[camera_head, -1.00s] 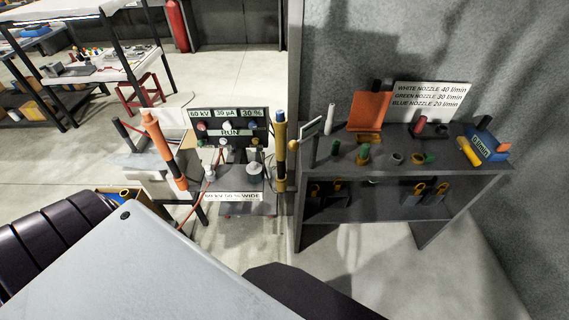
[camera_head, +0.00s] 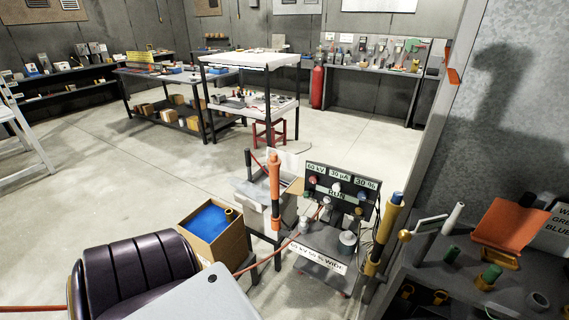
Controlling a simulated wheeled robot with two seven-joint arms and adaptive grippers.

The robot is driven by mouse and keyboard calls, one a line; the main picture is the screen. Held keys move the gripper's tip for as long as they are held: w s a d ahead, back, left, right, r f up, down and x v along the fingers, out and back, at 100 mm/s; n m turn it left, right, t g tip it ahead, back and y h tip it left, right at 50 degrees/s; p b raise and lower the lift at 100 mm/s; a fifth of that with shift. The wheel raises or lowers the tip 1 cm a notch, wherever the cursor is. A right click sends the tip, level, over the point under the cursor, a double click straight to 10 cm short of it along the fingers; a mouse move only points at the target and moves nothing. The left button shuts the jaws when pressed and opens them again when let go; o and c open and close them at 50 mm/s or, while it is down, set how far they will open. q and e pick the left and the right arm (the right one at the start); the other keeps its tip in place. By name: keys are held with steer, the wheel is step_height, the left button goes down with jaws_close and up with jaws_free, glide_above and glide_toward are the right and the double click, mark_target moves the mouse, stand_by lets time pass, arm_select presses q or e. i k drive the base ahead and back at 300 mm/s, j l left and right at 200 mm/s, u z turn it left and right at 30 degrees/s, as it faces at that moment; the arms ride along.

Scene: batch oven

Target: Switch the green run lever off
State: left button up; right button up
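A dark control panel (camera_head: 346,205) stands in the lower middle right of the head view, with "60 kV", "30 µA" and "30 %" readouts on top. A green "RUN" label (camera_head: 330,192) sits below several small knobs. I cannot clearly make out a green run lever; any lever there is too small to tell, and so is its position. An orange and dark upright post (camera_head: 275,185) stands left of the panel, and a yellow and blue one (camera_head: 384,230) right of it. Neither of my grippers is in view.
A cardboard box with a blue interior (camera_head: 212,225) stands left of the panel. A dark shelf (camera_head: 455,268) with an orange piece and nozzles is at lower right, beside a grey wall. Workbenches (camera_head: 240,105) and a red stool (camera_head: 268,133) are farther back. Open concrete floor (camera_head: 130,185) lies left.

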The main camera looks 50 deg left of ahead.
mark_target(307, 194)
steer(key=u, duration=1.4)
steer(key=i+j, duration=0.15)
steer(key=j, duration=0.25)
steer(key=i+j+z, duration=0.1)
steer(key=j, duration=0.3)
steer(key=i+j, duration=0.15)
steer(key=j, duration=0.3)
steer(key=i+j+z, duration=0.1)
steer(key=j, duration=0.3)
steer(key=i+j, duration=0.15)
steer(key=j, duration=0.3)
